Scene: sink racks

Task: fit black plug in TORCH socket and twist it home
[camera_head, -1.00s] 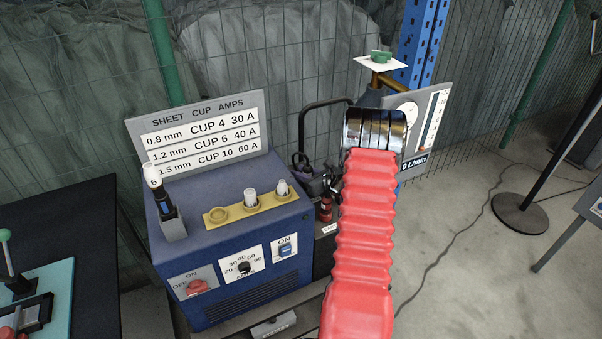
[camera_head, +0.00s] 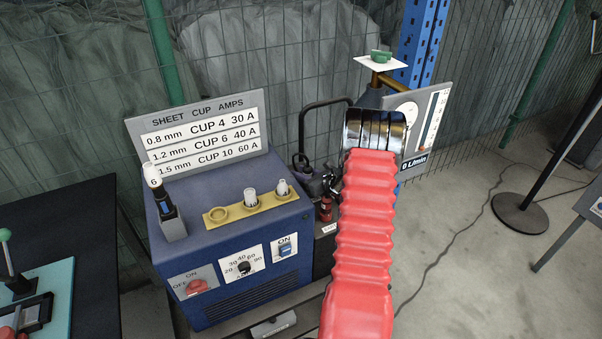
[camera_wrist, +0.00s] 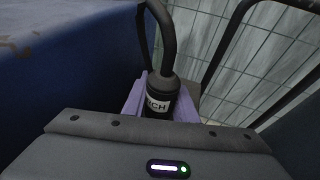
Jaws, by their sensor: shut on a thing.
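The black plug (camera_wrist: 163,88) shows in the wrist view, with a black cable curving up from its top. Its white band reads "CH" at the end, the rest being cut off. My gripper (camera_wrist: 161,104) has a purple finger on each side of the plug and is shut on it. In the head view my gripper (camera_head: 316,184) is small and dark beside the right side of the blue machine (camera_head: 215,240), partly behind my red-sleeved arm. The TORCH socket cannot be made out in either view, so I cannot tell whether the plug is seated.
A black looped handle (camera_head: 302,122) rises behind my gripper. A red bottle-like object (camera_head: 326,209) stands just below it. A flow gauge board (camera_head: 422,120) reading 0 L/min stands to the right.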

